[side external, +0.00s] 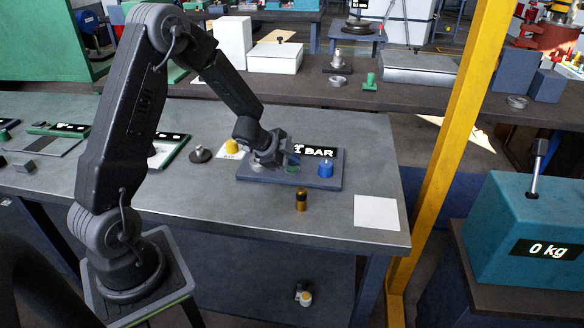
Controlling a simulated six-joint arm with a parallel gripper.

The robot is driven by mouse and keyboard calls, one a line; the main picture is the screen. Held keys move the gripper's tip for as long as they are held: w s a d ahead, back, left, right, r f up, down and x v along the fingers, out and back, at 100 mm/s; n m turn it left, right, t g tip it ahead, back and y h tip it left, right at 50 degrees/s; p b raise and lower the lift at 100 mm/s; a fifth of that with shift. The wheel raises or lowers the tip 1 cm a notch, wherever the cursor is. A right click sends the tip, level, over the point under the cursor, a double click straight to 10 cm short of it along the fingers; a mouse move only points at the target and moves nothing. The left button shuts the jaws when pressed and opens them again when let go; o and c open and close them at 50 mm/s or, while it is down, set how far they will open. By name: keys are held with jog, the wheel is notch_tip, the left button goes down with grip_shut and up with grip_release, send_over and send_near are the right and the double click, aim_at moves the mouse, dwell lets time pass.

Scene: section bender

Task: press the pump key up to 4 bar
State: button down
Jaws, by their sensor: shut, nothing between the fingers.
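The blue-grey pump panel (240,176) lies on the grey bench. Its black display (320,151) shows "BAR" in white with a digit before it that looks like 1, partly covered by my gripper. A blue round knob or key (326,168) stands at the panel's right. A small green key (292,169) shows low beside my gripper; which of them is the pump key I cannot tell. My gripper (288,161) is shut and empty, pointing down just over the green key. Whether it touches the key is hidden.
A brown-and-gold cylinder (301,200) stands in front of the panel. A white sheet (377,212) lies at the bench's right corner. A yellow knob (231,146) and a dark round weight (200,154) are left of the panel. A yellow post (450,150) rises beyond the right edge.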

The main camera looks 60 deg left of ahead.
aim_at(292, 169)
jog(key=shift+f, duration=0.35)
dwell(0.5)
jog(key=shift+r, duration=0.9)
jog(key=shift+r, duration=2.5)
dwell(0.4)
notch_tip(292, 169, up, 4)
jog(key=shift+f, duration=0.1)
dwell(0.5)
